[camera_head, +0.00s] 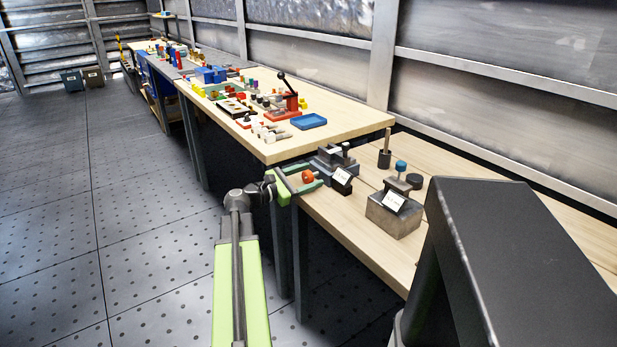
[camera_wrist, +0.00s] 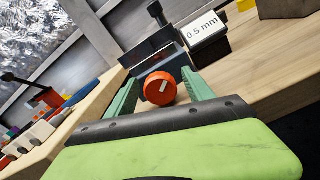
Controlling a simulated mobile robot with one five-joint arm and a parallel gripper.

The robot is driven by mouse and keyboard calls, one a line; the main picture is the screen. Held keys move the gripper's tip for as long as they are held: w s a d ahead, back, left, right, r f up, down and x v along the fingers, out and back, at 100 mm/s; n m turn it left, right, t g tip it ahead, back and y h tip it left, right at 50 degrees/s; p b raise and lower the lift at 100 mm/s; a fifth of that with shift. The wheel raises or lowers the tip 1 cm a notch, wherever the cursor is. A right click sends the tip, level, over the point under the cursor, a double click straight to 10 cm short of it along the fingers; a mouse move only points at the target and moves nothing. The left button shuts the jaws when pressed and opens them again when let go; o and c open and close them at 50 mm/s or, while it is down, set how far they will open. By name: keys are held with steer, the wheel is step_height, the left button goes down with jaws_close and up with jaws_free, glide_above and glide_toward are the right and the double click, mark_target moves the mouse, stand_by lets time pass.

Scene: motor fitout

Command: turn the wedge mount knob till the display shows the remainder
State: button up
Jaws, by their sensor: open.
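The wedge mount (camera_head: 330,160) is a dark stepped block on the lower wooden bench; it also shows in the wrist view (camera_wrist: 147,55). Its round orange knob (camera_wrist: 160,88) has a white mark on its face and also shows in the head view (camera_head: 308,176). Its tilted display (camera_wrist: 204,26) reads 0.5 mm; in the head view the display (camera_head: 343,176) is too small to read. My gripper (camera_wrist: 160,82) is open, with one green finger on each side of the knob. I cannot tell whether either finger touches it. In the head view my gripper (camera_head: 298,182) reaches in from the left.
A grey metal block with a white label (camera_head: 395,201) and a blue-topped knob (camera_head: 401,166) stands right of the mount. A dark post (camera_head: 384,150) stands behind. The higher workbench (camera_head: 345,117) holds a blue tray (camera_head: 308,121) and a red lever press (camera_head: 287,104).

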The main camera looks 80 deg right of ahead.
steer(key=v, duration=1.7)
steer(key=shift+w+a, duration=0.15)
steer(key=shift+a, duration=0.05)
steer(key=s+d+n, duration=0.1)
steer(key=s+d, duration=0.2)
steer(key=s, duration=0.1)
steer(key=s+d+n, duration=0.2)
steer(key=s+d, duration=0.2)
steer(key=s+d+n, duration=0.1)
steer(key=s+d, duration=0.3)
steer(key=shift+s+d+f+n, duration=0.1)
steer(key=shift+d+n, duration=0.15)
steer(key=shift+n, duration=0.05)
